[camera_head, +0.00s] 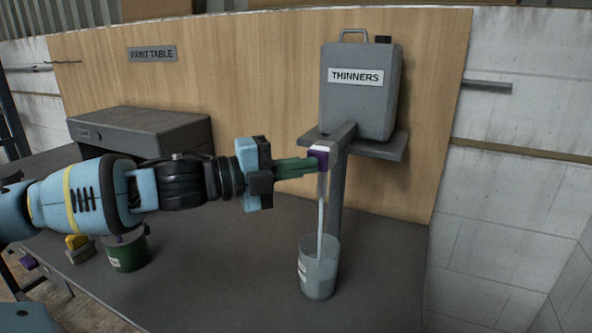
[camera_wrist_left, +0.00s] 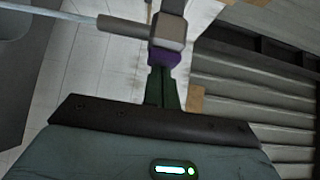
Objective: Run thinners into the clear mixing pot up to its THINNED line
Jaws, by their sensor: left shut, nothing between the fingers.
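The grey THINNERS can (camera_head: 360,92) stands on a raised shelf. A grey spout arm (camera_head: 342,132) reaches out from the shelf, with a purple tab (camera_head: 319,158) at its front end. My left gripper (camera_head: 311,166) is shut and empty, its green fingertips against the purple tab. The left wrist view shows the fingertips (camera_wrist_left: 163,72) at the purple piece (camera_wrist_left: 164,57) under the grey spout end. A pale stream (camera_head: 321,208) falls from the spout into the clear mixing pot (camera_head: 319,270), upright on the table. Some liquid shows in the pot; its exact level and the THINNED line are unreadable.
A dark green pot (camera_head: 127,255) and a small yellow item (camera_head: 77,242) stand at the left of the grey table (camera_head: 225,290). A grey box (camera_head: 140,130) sits at the back left. A PAINT TABLE sign (camera_head: 152,54) is on the wooden backboard. Table around the clear pot is free.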

